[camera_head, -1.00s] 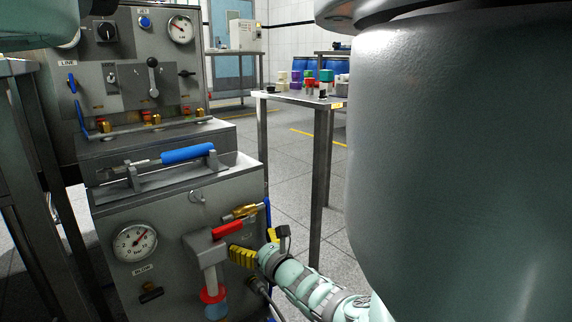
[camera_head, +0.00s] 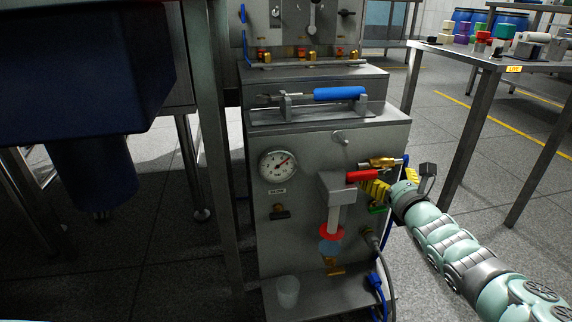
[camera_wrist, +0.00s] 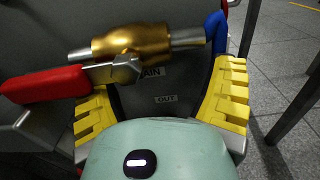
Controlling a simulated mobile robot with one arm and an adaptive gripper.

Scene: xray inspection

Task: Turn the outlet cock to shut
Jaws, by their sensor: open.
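The brass cock (camera_head: 383,162) sits on the right side of the cabinet front, with its red lever (camera_head: 362,176) pointing left. In the wrist view the brass body (camera_wrist: 130,43) lies across the top, and the red lever (camera_wrist: 45,85) extends left from a metal arm. My gripper (camera_head: 392,182) is open at the cock, yellow fingers apart. In the wrist view the gripper (camera_wrist: 160,95) has its left finger close to the lever; contact is unclear.
A green-handled fitting (camera_head: 378,208) is just below my gripper. A grey block with a red ring (camera_head: 331,232) is to its left, and a gauge (camera_head: 278,166) further left. A cup (camera_head: 288,291) stands on the lower shelf. Floor is open to the right, before a table (camera_head: 480,57).

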